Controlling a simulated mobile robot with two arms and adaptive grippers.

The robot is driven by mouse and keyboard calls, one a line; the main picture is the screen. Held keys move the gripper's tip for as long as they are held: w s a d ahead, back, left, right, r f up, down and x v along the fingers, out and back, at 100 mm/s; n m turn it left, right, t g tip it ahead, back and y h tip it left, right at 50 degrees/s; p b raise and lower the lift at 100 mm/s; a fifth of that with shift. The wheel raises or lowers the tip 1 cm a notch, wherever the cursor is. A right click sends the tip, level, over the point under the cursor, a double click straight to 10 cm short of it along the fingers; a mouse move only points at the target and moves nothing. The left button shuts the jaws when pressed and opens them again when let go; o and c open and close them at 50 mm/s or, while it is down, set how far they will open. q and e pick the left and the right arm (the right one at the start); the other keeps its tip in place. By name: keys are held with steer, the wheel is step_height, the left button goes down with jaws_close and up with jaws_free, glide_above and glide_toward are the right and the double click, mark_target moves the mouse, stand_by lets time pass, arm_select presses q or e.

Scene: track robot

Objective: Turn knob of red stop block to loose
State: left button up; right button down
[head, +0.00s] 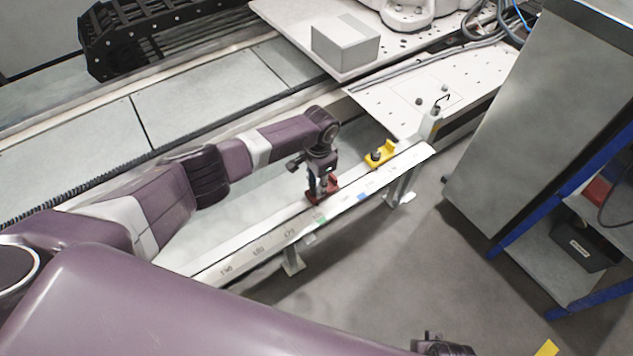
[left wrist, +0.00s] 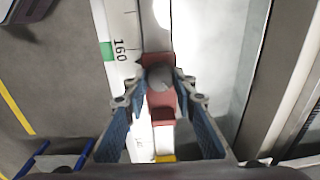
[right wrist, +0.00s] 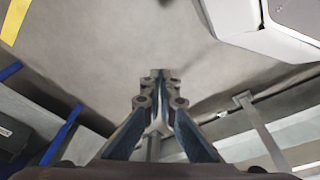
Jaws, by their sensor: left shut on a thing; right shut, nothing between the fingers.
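The red stop block (head: 331,186) sits on the white rail (head: 262,243) in the head view, partly hidden by my left gripper (head: 318,195). In the left wrist view the red stop block (left wrist: 161,103) lies across the rail near the 160 mark. Its round grey knob (left wrist: 160,77) is between the fingertips of my left gripper (left wrist: 163,92), which is shut on it from above. My right gripper (right wrist: 159,80) is shut and empty over the floor in the right wrist view. In the head view the right gripper is only partly seen at the bottom edge.
A yellow stop block (head: 380,155) with a dark knob stands farther along the rail. A white box (head: 345,43) rests on the carriage plate behind. A large grey cabinet (head: 545,100) and a blue-framed shelf (head: 560,255) stand to the right. Floor between rail and shelf is clear.

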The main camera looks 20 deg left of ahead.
arm_select(q)
steer(key=n+p, duration=0.2)
steer(key=n, duration=0.3)
steer(key=shift+n, duration=1.2)
steer(key=shift+n+g+p, duration=0.3)
steer(key=shift+n+p, duration=0.1)
steer(key=shift+n, duration=0.5)
steer(key=n, duration=0.2)
steer(key=shift+n, duration=0.4)
steer(key=n, duration=0.3)
steer(key=shift+w, duration=0.1)
steer(key=shift+a+n, duration=0.15)
steer(key=shift+n, duration=0.85)
arm_select(e)
steer(key=s+d+f, duration=0.1)
steer(key=s+f, duration=0.6)
steer(key=f, duration=0.2)
steer(key=shift+s+g, duration=0.4)
steer(key=shift+d+f, duration=0.1)
